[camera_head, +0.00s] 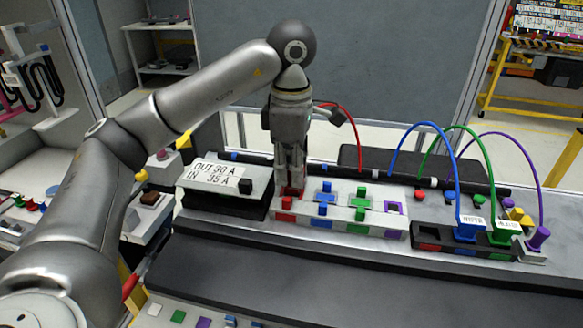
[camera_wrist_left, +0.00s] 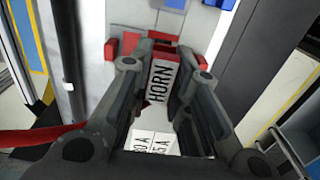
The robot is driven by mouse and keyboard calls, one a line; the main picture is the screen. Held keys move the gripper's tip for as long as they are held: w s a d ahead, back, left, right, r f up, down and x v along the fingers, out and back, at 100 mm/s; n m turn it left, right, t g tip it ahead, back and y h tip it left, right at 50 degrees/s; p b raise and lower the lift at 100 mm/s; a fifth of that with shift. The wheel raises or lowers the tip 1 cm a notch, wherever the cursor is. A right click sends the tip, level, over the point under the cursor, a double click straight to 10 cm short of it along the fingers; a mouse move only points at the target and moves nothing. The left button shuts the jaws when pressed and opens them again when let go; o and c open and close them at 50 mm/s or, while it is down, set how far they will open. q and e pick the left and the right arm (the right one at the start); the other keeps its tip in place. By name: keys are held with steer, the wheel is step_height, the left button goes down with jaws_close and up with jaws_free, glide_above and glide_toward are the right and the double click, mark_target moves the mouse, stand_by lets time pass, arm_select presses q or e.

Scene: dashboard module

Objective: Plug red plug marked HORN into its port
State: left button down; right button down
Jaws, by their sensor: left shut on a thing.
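My left gripper (camera_head: 290,176) points down at the left end of a white holder block (camera_head: 337,213) and is shut on the red plug (camera_wrist_left: 163,49). The plug's white label reads HORN (camera_wrist_left: 159,82) in the left wrist view, between the fingers. In the head view only a little red shows below the fingertips, at the holder's red place. A red cable (camera_head: 348,117) arches from beside the gripper to the back. At right, a dark port block (camera_head: 415,240) has a red-marked place at its left end, with no plug above it. My right gripper is not in view.
A blue plug (camera_head: 467,231), a green plug (camera_head: 503,232) and a purple plug (camera_head: 538,239) stand at the right with arching cables. The holder also carries blue, green and purple pieces. A sign plate (camera_head: 216,175) lies just left of the gripper.

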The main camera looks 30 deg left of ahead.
arm_select(q)
steer(key=shift+f+b, duration=0.65)
steer(key=shift+f, duration=0.3)
stand_by(0.6)
steer(key=c, duration=1.3)
jaws_free()
steer(key=shift+r, duration=5.95)
